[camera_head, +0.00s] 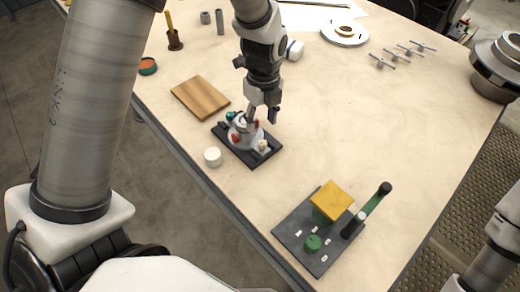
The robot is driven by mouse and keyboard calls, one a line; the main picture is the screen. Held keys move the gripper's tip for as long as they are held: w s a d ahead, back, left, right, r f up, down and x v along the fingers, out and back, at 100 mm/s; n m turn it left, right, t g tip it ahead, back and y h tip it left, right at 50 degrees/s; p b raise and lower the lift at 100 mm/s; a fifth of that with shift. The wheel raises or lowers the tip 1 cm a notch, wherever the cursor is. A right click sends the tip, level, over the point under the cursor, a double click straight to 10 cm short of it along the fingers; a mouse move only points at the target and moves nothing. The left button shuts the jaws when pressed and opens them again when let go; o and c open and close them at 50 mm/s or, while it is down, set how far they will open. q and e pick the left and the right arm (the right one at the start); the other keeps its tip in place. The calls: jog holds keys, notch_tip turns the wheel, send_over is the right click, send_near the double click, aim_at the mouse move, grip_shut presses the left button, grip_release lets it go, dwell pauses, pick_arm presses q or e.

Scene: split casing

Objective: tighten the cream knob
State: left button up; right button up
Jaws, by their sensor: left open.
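A small grey casing (242,132) with red parts sits on a dark base plate (262,159) near the table's left edge. A small cream knob (264,145) stands on the casing's right, near side. My left gripper (262,114) is open and points down, just behind and above the casing. One finger overlaps the casing's top in the picture; I cannot tell whether it touches. The cream knob shows clear below the fingers, with nothing gripping it. My right gripper is out of view.
A white round piece (212,156) stands left of the plate, near the table edge. A wooden board (200,96) lies behind it. A dark fixture (296,246) with a yellow block and green lever stands nearer. The table's right middle is clear.

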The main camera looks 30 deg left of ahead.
aim_at(262, 142)
pick_arm(q)
jog(key=shift+w+f+b, duration=0.35)
jog(key=shift+f+b, duration=0.1)
jog(key=shift+f, duration=0.5)
notch_tip(262, 142, down, 7)
jog(key=shift+r+p, duration=0.1)
jog(key=shift+p, duration=0.25)
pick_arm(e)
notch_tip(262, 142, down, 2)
pick_arm(q)
jog(key=shift+c, duration=0.4)
